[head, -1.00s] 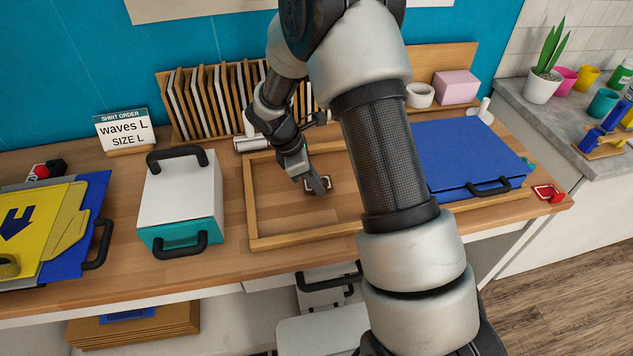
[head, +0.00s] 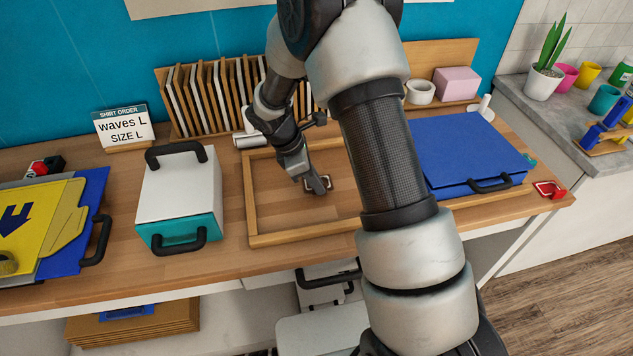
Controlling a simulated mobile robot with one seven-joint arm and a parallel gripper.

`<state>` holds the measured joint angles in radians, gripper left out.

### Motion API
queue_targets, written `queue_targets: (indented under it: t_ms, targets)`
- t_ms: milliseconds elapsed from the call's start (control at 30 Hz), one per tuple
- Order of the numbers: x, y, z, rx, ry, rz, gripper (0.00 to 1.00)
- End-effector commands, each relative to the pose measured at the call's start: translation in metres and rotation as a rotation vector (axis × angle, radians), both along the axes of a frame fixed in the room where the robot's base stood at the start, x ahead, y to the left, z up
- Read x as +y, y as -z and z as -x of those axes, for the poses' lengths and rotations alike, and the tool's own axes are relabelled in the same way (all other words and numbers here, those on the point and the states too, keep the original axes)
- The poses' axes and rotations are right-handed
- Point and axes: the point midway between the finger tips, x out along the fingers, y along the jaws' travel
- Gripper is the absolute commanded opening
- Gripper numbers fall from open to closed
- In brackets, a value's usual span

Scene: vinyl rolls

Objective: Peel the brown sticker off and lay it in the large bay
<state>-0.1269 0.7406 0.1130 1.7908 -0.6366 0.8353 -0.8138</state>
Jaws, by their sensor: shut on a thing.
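A wooden-framed bay (head: 276,240) lies on the bench in the middle, its floor bare wood. My gripper (head: 321,187) points down inside it, right of centre. A small patch with a pale border and brownish middle, seemingly the brown sticker (head: 328,182), shows at the fingertips, low over or on the bay floor. My gripper is shut on it. The fingers cover part of the sticker, and I cannot tell whether it touches the floor. My forearm hides the right part of the bay.
A white and teal box (head: 180,190) with black handles stands left of the bay. A blue lidded case (head: 465,150) stands to the right. A rack of upright panels (head: 210,95) is behind. A yellow and blue stack (head: 40,225) is far left.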

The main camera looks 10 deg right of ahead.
Motion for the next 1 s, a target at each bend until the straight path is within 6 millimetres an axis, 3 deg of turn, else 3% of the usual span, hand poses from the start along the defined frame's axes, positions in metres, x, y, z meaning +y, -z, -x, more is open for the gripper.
queue_targets:
  t_ms: [467, 500, 600, 833, 1000]
  targets:
    - [0.0001, 0.0030, -0.0001, 0.000, 0.000, 0.000, 0.00]
    - [0.0002, 0.0030, -0.0001, 0.000, 0.000, 0.000, 0.11]
    - [0.0001, 0.0030, -0.0001, 0.000, 0.000, 0.000, 0.28]
    - [0.0001, 0.0029, -0.0001, 0.000, 0.000, 0.000, 0.31]
    - [0.0001, 0.0029, -0.0001, 0.000, 0.000, 0.000, 0.60]
